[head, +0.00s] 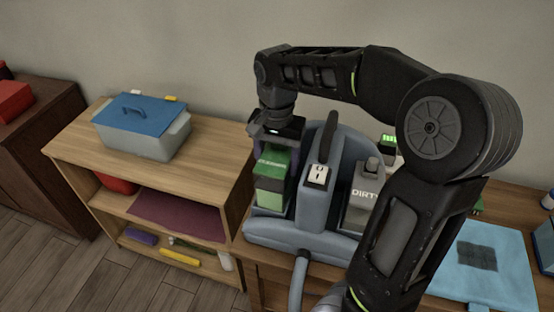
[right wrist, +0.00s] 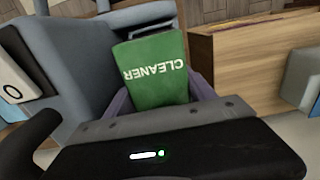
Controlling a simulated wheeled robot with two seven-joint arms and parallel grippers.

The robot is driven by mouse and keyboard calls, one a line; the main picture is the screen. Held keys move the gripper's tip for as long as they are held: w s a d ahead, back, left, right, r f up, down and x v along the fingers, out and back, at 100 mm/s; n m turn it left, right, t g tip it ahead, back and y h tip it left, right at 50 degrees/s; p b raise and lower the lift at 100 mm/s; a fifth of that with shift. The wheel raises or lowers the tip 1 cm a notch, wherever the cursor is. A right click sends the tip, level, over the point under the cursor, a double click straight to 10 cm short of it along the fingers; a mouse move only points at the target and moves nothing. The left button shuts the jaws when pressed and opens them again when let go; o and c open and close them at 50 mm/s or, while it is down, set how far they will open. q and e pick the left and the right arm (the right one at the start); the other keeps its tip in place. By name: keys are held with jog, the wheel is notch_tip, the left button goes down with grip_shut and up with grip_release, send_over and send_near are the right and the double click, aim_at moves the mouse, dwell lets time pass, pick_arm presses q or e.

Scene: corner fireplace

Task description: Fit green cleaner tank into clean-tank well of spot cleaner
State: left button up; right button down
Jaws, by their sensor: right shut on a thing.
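The green cleaner tank (head: 271,190) is upright at the left side of the blue-grey spot cleaner (head: 312,208), in or just over the well there. I cannot tell whether it is fully seated. My right gripper (head: 277,158) is shut on the tank near its top, coming from above. In the right wrist view the tank (right wrist: 158,82) shows its "CLEANER" label upside down between the purple fingers, beside the cleaner's body (right wrist: 70,42). The inside of the clean-tank well is hidden. The grey tank marked "DIRTY" (head: 362,206) stands on the cleaner's right side. My left gripper is out of view.
A wooden shelf unit (head: 75,150) at left bears a grey bin (head: 152,143) with a blue lid. The cleaner's handle (head: 327,137) rises close beside my right gripper. A hose (head: 298,275) hangs in front. A light-blue cloth (head: 505,265) lies at right.

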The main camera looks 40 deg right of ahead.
jog(key=shift+f, duration=0.4)
jog(key=shift+c, duration=1.6)
grip_release()
